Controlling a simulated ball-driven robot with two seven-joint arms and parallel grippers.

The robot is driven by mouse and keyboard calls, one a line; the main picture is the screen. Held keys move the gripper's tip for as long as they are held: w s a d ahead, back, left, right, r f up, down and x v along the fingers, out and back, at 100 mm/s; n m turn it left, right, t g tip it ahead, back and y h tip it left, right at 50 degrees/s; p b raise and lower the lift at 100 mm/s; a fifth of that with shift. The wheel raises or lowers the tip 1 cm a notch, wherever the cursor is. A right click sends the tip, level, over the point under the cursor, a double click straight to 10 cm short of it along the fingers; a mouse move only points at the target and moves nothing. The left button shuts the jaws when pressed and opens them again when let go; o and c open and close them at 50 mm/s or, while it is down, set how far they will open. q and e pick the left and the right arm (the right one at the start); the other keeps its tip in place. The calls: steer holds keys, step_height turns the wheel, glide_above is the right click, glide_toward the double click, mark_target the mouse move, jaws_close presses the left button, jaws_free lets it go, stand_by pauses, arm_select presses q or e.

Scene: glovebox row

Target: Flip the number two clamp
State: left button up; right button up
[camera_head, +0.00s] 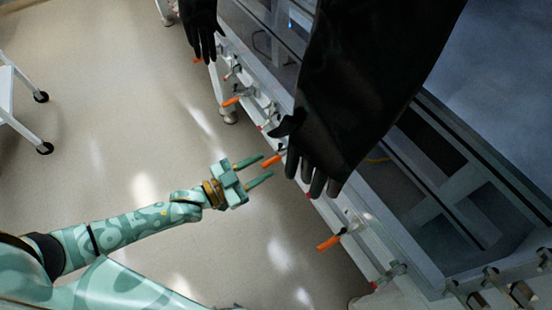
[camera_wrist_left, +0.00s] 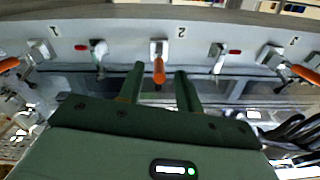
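The number two clamp (camera_wrist_left: 158,48) is a metal toggle clamp on the pale rail, beside the printed 2 (camera_wrist_left: 181,31) in the left wrist view. Its orange handle (camera_wrist_left: 159,71) sticks out from the rail toward the wrist camera. My left gripper (camera_wrist_left: 160,70) is open, with one green finger on each side of the handle and a visible gap to each. In the head view the left gripper (camera_head: 266,166) is at the rail's edge, the orange handle (camera_head: 271,161) between its fingertips. My right gripper is not in view.
A large black glove (camera_head: 335,100) hangs over the rail just beyond the left gripper; a second glove (camera_head: 202,28) hangs farther off. Neighbouring orange-handled clamps sit to the left (camera_wrist_left: 38,50) and right (camera_wrist_left: 272,56). A white cart (camera_head: 15,100) stands at far left; the floor between is clear.

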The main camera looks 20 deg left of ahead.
mark_target(282, 157)
arm_select(q)
steer(key=b+x, duration=0.1)
steer(key=x, duration=0.3)
steer(key=shift+f, duration=0.1)
steer(key=shift+w+d, duration=0.25)
jaws_close()
